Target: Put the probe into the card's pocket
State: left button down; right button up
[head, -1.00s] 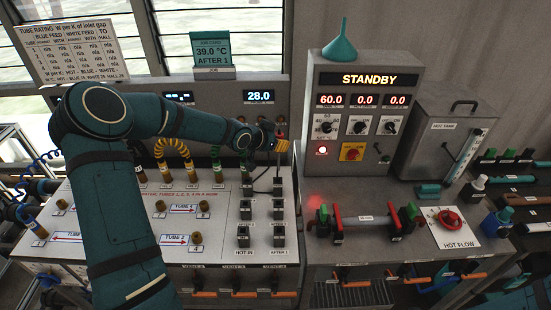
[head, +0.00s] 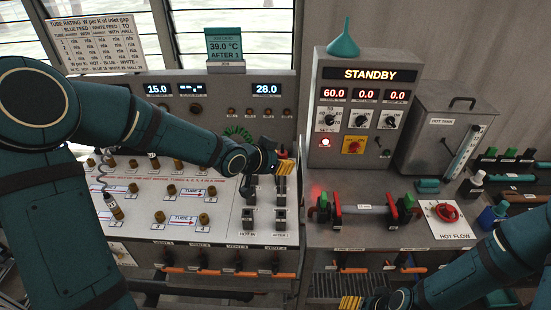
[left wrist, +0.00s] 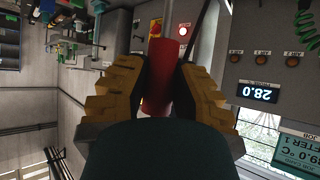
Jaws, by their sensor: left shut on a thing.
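The teal job card (head: 224,45) stands on top of the tube panel and reads 39.0 °C, AFTER 1. Two columns of dark pockets are on the panel: the HOT IN column (head: 249,214) and the AFTER 1 column (head: 280,214). My left gripper (head: 285,165) is above the right column, near its upper end. In the left wrist view its yellow fingers are shut on the probe's red handle (left wrist: 158,88), with a grey part beyond it. The probe's tip is hidden. My right gripper (head: 351,303) is at the bottom edge, its fingers too small to judge.
The STANDBY control box (head: 368,105) and hot tank (head: 440,130) stand to the right. Red-handled piping (head: 365,210) and a red HOT FLOW knob (head: 447,213) lie on the right bench. Several brass fittings stand on the panel left of the pockets.

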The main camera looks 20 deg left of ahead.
pick_arm(q)
jog(key=shift+f, duration=0.55)
notch_tip(320, 180, down, 6)
jog(key=b, duration=0.5)
jog(key=shift+w+f, duration=0.1)
jog(key=shift+f+b, duration=0.35)
jog(key=shift+b, duration=0.1)
jog(key=shift+f, duration=0.2)
